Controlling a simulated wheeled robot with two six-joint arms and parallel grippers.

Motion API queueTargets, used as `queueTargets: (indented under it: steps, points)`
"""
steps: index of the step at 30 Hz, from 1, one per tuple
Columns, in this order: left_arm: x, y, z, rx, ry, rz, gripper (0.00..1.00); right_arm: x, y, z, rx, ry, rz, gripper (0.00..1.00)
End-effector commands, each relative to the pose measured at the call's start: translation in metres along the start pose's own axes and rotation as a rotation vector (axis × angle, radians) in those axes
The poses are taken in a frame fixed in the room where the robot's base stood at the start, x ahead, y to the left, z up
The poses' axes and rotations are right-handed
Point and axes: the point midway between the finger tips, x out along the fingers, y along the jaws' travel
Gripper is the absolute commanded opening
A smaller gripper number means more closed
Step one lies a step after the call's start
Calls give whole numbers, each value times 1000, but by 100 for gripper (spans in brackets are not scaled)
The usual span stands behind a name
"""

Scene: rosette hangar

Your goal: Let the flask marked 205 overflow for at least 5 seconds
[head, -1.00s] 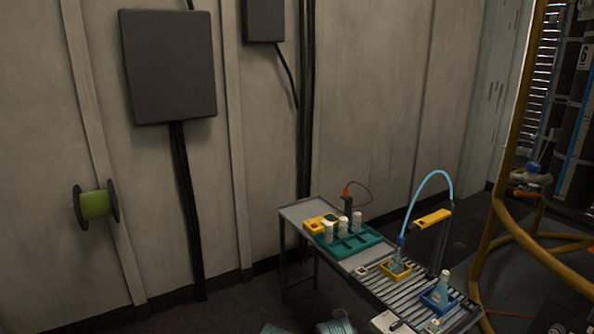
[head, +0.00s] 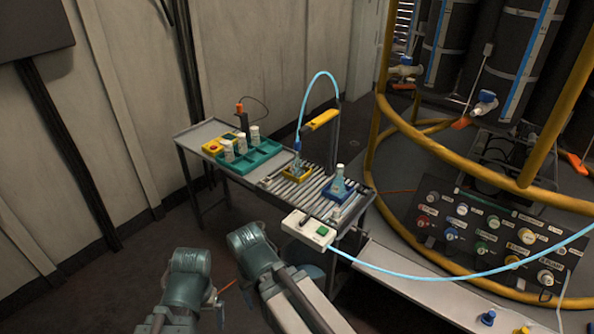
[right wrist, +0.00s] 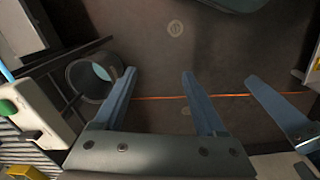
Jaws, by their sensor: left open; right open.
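Neither flask's number is readable. A white box with a green button (head: 308,229) sits at the bench's front edge; its button also shows in the right wrist view (right wrist: 8,107). My left gripper (head: 153,325) is open and empty at the bottom edge, away from the bench. My right gripper (right wrist: 217,78) is open and empty over the dark floor.
A teal tray (head: 250,162) with several white bottles stands at the bench's back left. A yellow-capped arm (head: 323,120) rises behind the flasks. A yellow rail (head: 440,150) and a valve panel (head: 490,235) stand at right. Floor left of the bench is clear.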

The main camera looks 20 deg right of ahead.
Motion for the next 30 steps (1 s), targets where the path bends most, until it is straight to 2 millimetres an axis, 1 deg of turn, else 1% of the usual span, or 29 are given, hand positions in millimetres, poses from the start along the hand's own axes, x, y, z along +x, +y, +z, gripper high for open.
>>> queueTargets:
  steps: [1, 5, 6, 8, 9, 11, 12, 30]
  points:
    - [0, 0, 0, 0, 0, 0, 100, 0, 0, 0, 0, 0, 0, 62]
    - [0, 0, 0, 0, 0, 0, 100, 0, 0, 0, 0, 0, 0, 39]
    - [0, 0, 0, 0, 0, 0, 100, 0, 0, 0, 0, 0, 0, 32]
    - [0, 0, 0, 0, 0, 0, 100, 0, 0, 0, 0, 0, 0, 21]
    - [0, 0, 0, 0, 0, 0, 100, 0, 0, 0, 0, 0, 0, 14]
    - [0, 0, 0, 0, 0, 0, 100, 0, 0, 0, 0, 0, 0, 3]
    - [0, 0, 0, 0, 0, 0, 100, 0, 0, 0, 0, 0, 0, 0]
    - [0, 0, 0, 0, 0, 0, 100, 0, 0, 0, 0, 0, 0, 0]
